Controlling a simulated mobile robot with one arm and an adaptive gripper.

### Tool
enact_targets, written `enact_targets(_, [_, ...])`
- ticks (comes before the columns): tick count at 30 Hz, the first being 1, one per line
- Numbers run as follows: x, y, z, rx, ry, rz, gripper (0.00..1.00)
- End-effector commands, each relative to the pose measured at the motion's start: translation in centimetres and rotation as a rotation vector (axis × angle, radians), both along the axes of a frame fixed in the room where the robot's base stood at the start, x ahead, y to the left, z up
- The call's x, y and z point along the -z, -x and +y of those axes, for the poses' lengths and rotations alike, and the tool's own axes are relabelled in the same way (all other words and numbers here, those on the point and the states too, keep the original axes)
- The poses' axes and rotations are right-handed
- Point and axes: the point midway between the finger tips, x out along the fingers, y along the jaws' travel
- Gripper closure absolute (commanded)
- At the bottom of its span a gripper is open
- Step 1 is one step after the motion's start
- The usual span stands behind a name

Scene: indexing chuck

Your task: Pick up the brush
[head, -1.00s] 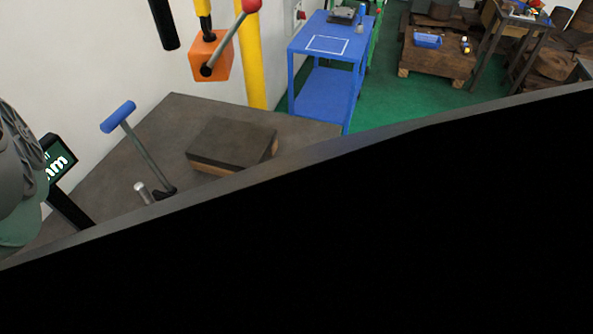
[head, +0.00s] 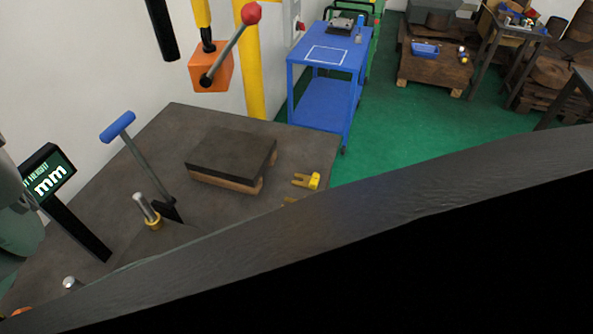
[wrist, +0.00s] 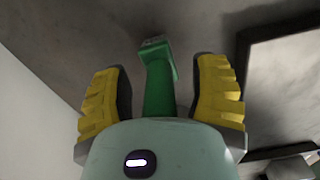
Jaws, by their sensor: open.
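In the wrist view my gripper (wrist: 163,72) is open, with its two yellow ribbed fingers spread apart. A green object (wrist: 158,88), seemingly the brush, lies between the fingers, with a gap on each side. Its far end is wider and has a greyish tip; its near end is hidden behind the gripper's body. No bristles can be made out. The head view does not clearly show the brush or the gripper.
A dark slab (head: 231,152) rests on wood on the grey bench (head: 110,190). A blue-handled lever (head: 118,126), a display (head: 48,174) and a yellow pronged piece (head: 307,181) are nearby. A large dark shape blocks the lower right. A blue cart (head: 327,55) stands behind.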

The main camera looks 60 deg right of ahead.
Motion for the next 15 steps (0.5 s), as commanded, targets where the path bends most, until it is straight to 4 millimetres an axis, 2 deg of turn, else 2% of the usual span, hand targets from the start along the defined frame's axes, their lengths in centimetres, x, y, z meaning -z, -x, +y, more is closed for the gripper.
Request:
enact_targets(10, [0.41,0.01,-0.05,-0.001,0.003,0.000,0.41])
enact_targets(11, [0.41,0.01,-0.05,-0.001,0.003,0.000,0.36])
enact_targets(15, [0.41,0.01,-0.06,-0.001,0.003,0.000,0.50])
